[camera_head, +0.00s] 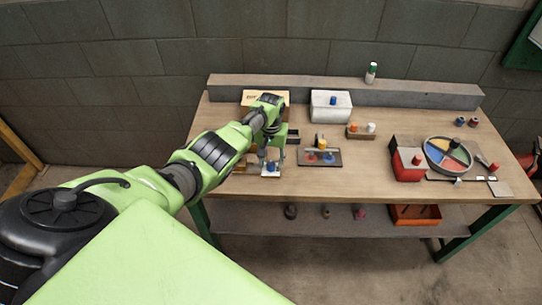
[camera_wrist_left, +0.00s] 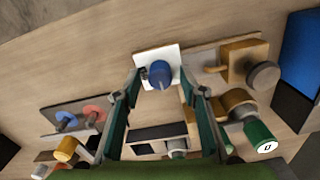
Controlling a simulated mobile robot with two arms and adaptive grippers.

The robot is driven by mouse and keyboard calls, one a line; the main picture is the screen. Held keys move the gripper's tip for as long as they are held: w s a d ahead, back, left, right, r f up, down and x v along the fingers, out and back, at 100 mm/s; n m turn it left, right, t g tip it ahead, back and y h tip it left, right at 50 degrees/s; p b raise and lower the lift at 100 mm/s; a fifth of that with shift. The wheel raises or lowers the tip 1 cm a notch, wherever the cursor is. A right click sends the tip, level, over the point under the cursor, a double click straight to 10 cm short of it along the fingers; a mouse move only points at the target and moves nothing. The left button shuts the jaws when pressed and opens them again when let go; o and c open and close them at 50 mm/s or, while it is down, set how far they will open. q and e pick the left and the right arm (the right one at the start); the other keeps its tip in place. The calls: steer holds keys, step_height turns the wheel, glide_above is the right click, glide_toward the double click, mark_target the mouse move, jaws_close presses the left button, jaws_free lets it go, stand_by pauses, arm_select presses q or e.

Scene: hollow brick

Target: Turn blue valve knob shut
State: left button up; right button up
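The blue valve knob (camera_wrist_left: 160,74) stands on a white square plate (camera_wrist_left: 148,58) in the left wrist view, with a small dark part beside it. In the head view the knob (camera_head: 271,167) shows small near the table's front edge, at the left side of the tabletop. My left gripper (camera_wrist_left: 161,88) is open, with one finger on each side of the knob. Visible gaps separate the fingers from the knob in the left wrist view. In the head view the gripper (camera_head: 271,159) points down at the plate. My right gripper is not in view.
A board with blue and red discs (camera_head: 320,157) lies right of the gripper. A wooden block with a grey knob (camera_wrist_left: 240,60) stands close to the white plate. Behind are a white box (camera_head: 331,112) and a grey ledge (camera_head: 420,93). A red box (camera_head: 406,172) stands farther right.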

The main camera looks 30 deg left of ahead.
mark_target(271, 162)
arm_select(q)
step_height(271, 162, up, 12)
stand_by(0.5)
stand_by(0.4)
